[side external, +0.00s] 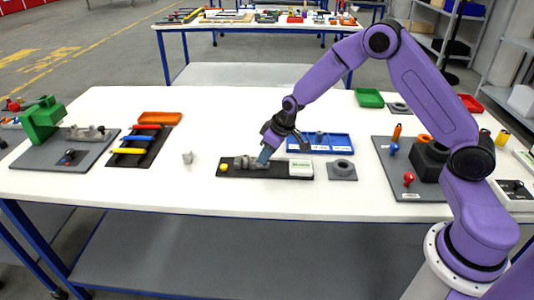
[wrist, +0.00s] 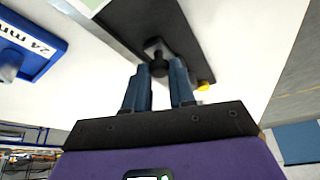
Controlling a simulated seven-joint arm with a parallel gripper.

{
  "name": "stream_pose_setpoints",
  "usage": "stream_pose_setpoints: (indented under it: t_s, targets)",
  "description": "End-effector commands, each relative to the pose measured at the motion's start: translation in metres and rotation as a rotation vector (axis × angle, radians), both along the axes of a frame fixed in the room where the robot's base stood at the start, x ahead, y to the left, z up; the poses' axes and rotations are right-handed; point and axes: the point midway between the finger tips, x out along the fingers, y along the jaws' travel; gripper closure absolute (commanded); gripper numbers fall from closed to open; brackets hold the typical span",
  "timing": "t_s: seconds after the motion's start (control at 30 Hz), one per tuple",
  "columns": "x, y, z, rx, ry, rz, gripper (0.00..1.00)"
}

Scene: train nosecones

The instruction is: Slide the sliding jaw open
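A dark base plate (side external: 272,175) lies on the white table in the side view and carries a grey vise-like fixture (side external: 243,163) with a yellow knob (side external: 223,168) at its left end. My gripper (side external: 264,158) points down at the fixture, just right of its grey parts. In the wrist view my gripper's two blue fingers (wrist: 160,72) stand apart on either side of a small dark knobbed part (wrist: 156,50) on the plate. I cannot tell whether they press on it. The yellow knob (wrist: 204,86) shows beside the right finger. The fingers hide which part is the sliding jaw.
A white labelled block (side external: 301,168) sits on the plate's right end. The front table strip is clear.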

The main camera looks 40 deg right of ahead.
Motion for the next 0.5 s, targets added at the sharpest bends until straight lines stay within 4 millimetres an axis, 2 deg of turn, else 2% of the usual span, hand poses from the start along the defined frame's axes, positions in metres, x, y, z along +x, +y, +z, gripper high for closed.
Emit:
stream_pose_setpoints:
  t_s: [0.3,0.5]
  targets:
    - [-0.017,-0.017,0.000,0.001,0.002,-0.001,1.00]
    - [-0.020,-0.019,0.000,-0.001,0.005,-0.001,1.00]
